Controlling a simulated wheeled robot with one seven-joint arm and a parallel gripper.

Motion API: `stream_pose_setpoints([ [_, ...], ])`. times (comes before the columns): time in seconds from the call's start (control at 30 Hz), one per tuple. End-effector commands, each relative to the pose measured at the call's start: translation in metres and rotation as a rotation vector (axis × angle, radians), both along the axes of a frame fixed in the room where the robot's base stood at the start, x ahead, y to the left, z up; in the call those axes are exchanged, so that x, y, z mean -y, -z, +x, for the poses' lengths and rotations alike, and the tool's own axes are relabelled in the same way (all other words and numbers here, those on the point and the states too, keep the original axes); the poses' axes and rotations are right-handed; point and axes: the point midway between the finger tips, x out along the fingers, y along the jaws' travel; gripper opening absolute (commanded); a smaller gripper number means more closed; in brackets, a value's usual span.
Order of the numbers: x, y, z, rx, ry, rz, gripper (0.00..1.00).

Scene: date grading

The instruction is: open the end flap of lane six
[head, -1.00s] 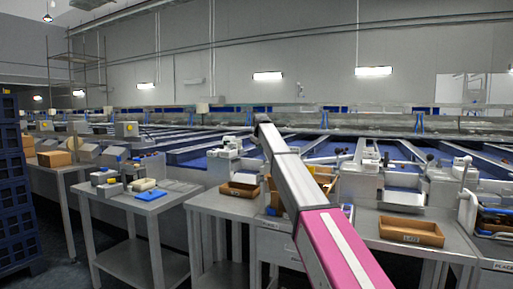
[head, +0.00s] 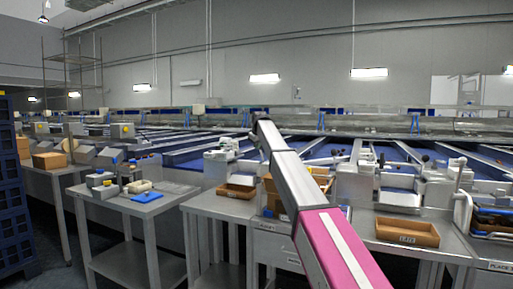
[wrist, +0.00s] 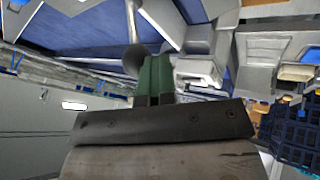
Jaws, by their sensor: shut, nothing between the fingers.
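Several blue lanes (head: 330,155) run back across the sorting table, with grey and white end units at their near ends. One end unit (head: 392,182) with a pale flap-like plate is right of my arm. I cannot read lane numbers, so I cannot tell which flap is lane six's. In the wrist view my gripper (wrist: 156,66) is shut and empty, its green fingers together. A dark round knob (wrist: 131,58) on a grey rod shows right beside the fingertips; I cannot tell whether they touch. In the head view my arm hides the gripper.
A brown tray (head: 407,232) sits on the right bench, and another tray (head: 236,191) left of my arm. A side table (head: 150,205) with a blue pad and small boxes stands left. Dark blue crates (head: 12,190) are stacked at the far left. Floor gaps show between the tables.

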Motion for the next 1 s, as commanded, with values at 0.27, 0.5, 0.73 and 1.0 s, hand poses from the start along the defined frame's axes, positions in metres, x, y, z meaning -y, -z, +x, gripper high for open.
stream_pose_setpoints([
  [0.27,0.007,-0.016,0.025,-0.125,0.003,0.048,0.0],
  [0.5,0.016,-0.028,0.05,-0.296,0.003,0.11,0.0],
  [0.73,0.024,-0.034,0.071,-0.29,0.002,0.106,0.0],
  [1.0,0.038,-0.036,0.107,-0.288,0.002,0.106,0.0],
])
